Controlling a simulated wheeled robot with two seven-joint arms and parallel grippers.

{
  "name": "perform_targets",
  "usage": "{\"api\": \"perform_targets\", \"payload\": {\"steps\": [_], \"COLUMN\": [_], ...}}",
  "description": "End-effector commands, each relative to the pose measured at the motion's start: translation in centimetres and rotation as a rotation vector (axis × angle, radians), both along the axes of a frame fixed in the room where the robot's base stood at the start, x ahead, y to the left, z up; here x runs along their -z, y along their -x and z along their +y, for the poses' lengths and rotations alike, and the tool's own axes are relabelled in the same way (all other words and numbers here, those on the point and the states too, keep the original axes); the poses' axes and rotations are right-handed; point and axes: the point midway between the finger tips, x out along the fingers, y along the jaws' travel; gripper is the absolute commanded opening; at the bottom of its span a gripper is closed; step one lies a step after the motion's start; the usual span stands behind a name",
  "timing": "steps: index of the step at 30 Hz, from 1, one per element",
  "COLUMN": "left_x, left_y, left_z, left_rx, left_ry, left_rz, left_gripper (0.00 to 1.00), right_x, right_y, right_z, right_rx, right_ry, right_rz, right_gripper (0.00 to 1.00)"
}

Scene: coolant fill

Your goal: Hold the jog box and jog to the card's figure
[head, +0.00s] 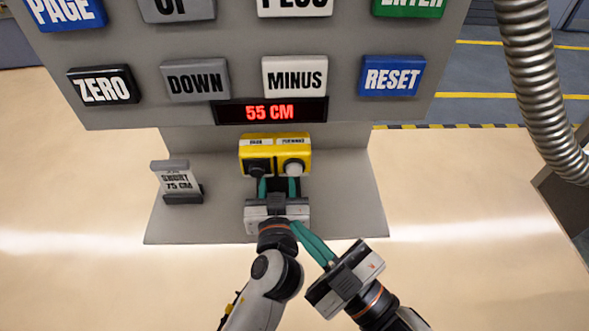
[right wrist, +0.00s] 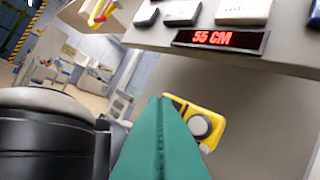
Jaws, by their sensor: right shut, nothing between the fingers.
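The yellow jog box (head: 275,141) has a dark button on its left and a white button on its right. My left gripper (head: 278,184) is at its lower side, with its teal fingers on either side of a dark part below the box. The fingers look closed on that part. My right gripper (head: 297,225) is shut and empty, below and right of the box, close to my left wrist. In the right wrist view its fingers (right wrist: 161,105) partly cover the jog box (right wrist: 213,106). The card (head: 177,182) reads SHORT 75 CM. The display (head: 270,112) reads 55 CM.
The grey panel above carries large buttons, among them DOWN (head: 195,80), MINUS (head: 294,76), ZERO (head: 104,86) and RESET (head: 391,76). A grey plate (head: 225,228) lies below. A ribbed metal hose (head: 540,75) hangs at the right. The floor around is clear.

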Motion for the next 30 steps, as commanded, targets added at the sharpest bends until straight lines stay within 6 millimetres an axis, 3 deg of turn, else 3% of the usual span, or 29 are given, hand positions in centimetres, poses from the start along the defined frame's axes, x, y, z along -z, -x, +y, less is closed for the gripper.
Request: {"api": "perform_targets", "payload": {"steps": [15,30], "left_x": [0.1,0.1], "left_y": [0.0,0.0], "left_z": [0.0,0.0], "left_rx": [-0.001,-0.001], "left_ry": [-0.001,-0.001], "left_rz": [0.002,0.002], "left_gripper": [0.22,0.22], "right_x": [0.0,0.0], "right_y": [-6.7,-7.9], "right_z": [0.0,0.0], "right_rx": [0.000,0.001], "right_ry": [0.002,0.000], "right_rz": [-0.003,0.001], "right_gripper": [0.00,0.00]}}
